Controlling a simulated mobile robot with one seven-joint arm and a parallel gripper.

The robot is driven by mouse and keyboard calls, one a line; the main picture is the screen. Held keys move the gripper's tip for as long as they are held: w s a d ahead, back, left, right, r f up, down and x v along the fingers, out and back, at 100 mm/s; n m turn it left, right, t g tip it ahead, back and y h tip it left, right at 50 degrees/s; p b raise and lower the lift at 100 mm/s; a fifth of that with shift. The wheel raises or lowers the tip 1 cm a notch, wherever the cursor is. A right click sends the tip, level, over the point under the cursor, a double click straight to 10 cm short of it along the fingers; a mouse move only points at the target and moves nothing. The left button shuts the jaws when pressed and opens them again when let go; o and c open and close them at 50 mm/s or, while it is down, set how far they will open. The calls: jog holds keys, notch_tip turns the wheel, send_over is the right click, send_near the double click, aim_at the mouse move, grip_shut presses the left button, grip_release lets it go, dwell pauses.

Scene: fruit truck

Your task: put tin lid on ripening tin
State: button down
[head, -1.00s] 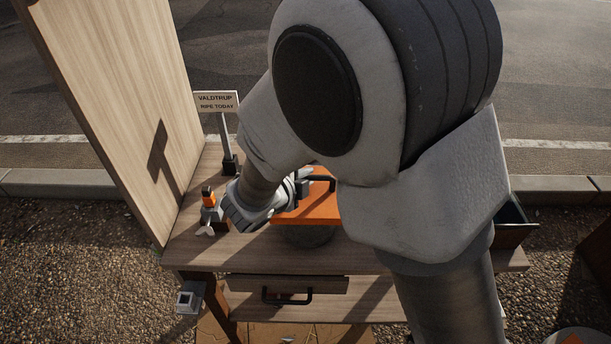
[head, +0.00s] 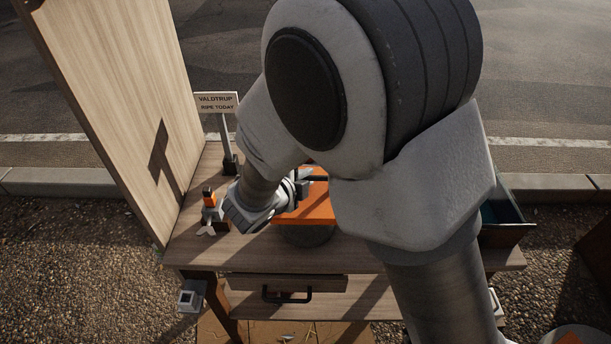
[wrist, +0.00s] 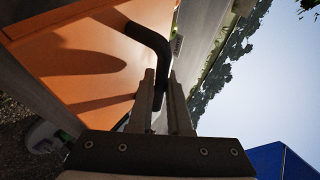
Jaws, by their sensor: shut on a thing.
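The tin lid (head: 312,208) is a flat orange square with a black bar handle. In the wrist view, the lid (wrist: 80,65) fills the upper left and its handle (wrist: 147,38) runs down between my fingers. My gripper (wrist: 162,88) is shut on this handle. In the head view, my gripper (head: 299,188) is at the lid's top, partly hidden by my arm. A dark grey round body, likely the ripening tin (head: 306,236), shows below the lid's front edge. I cannot tell whether lid and tin touch. The tin's rim is hidden.
A small sign (head: 216,103) on a post stands at the table's back left. A small orange-topped bottle (head: 208,197) stands near the left edge, beside a tall wooden panel (head: 125,100). A dark open bin (head: 507,222) is at the right. A drawer (head: 287,284) is in front.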

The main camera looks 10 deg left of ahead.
jog(key=shift+f+b, duration=0.6)
jog(key=shift+f, duration=0.8)
